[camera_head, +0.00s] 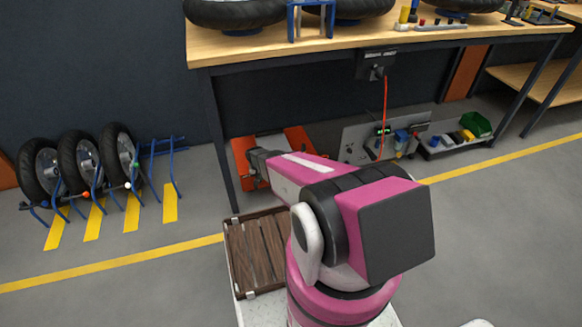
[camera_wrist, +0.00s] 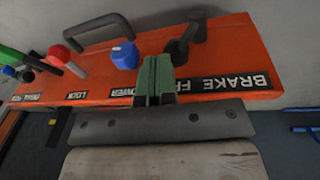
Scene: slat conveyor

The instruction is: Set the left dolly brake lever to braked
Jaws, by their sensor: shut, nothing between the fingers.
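The orange dolly panel (camera_wrist: 225,65) fills the upper wrist view, with labels seen upside down. One label reads "BRAKE FR…"; my fingers hide the rest. A dark lever (camera_wrist: 187,38) stands on the panel above this label and leans; I cannot tell its exact setting. My gripper (camera_wrist: 154,62) is shut and empty, its green fingertips just left of and below the lever's base. Whether they touch it is unclear. In the head view, the orange dolly (camera_head: 302,142) is on the floor under the workbench, and my arm hides much of it.
A blue knob (camera_wrist: 125,56), a red knob (camera_wrist: 59,54), a green lever (camera_wrist: 12,55) and a black handle (camera_wrist: 98,24) stand left of my fingers. The workbench (camera_head: 230,55) overhangs the dolly.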

